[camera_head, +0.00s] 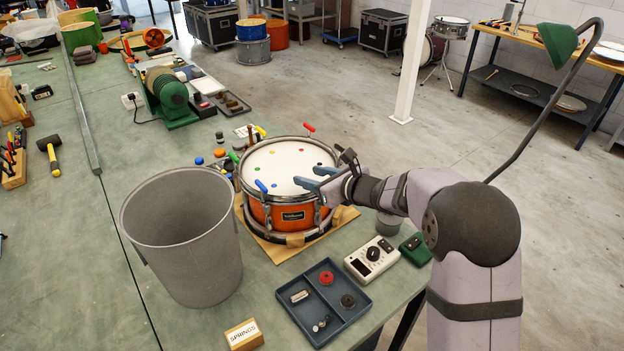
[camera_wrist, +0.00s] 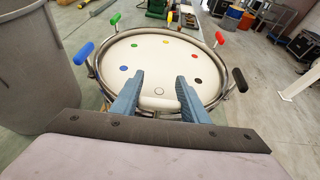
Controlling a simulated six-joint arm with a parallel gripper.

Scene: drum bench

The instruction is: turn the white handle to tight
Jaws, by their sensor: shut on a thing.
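The orange drum (camera_head: 290,215) stands on a wooden board, its pale head (camera_wrist: 150,60) marked with coloured dots. My gripper (camera_head: 309,177) reaches over the near right rim; in the wrist view its two blue-grey fingers (camera_wrist: 160,77) point across the head, either side of a white dot (camera_wrist: 158,91). A blue handle (camera_wrist: 83,53) and a black handle (camera_wrist: 239,80) flank my gripper.
Red (camera_head: 309,127), green (camera_head: 233,157) and yellow (camera_head: 260,130) handles ring the far rim. A grey bin (camera_head: 182,235) stands close left of the drum. A dark tray (camera_head: 325,300) and a dial box (camera_head: 372,259) sit in front. A green lamp (camera_head: 560,42) arches at right.

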